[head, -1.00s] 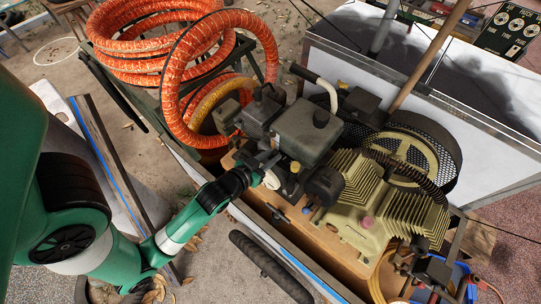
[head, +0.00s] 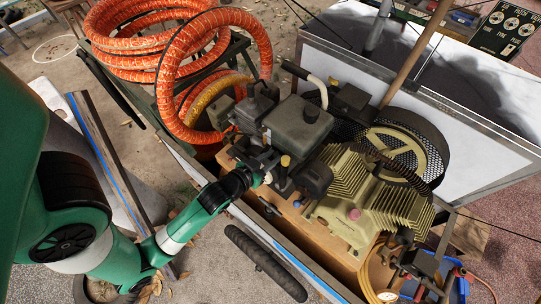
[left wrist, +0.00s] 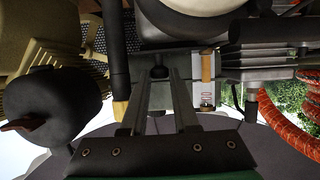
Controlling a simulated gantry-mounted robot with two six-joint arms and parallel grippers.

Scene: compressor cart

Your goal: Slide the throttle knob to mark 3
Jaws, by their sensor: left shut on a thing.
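My left gripper (head: 258,167) is at the near side of the engine (head: 298,125) on the cart, below its dark tank. In the left wrist view my gripper (left wrist: 160,82) has its two fingers close on either side of a small dark knob (left wrist: 159,72), which looks like the throttle knob. They are shut on it. In the head view the knob is hidden by the gripper and engine parts. A small pale plate with reddish marks (left wrist: 207,97) is right of the fingers in the wrist view; I cannot read its marks. My right gripper is not in view.
The orange hose coil (head: 150,50) stands behind and left of the engine. The ribbed compressor (head: 352,195) and belt wheel (head: 405,150) are to the right. The cart's near rail (head: 290,255) runs below the arm. A dark cylinder (left wrist: 55,108) is close left in the wrist view.

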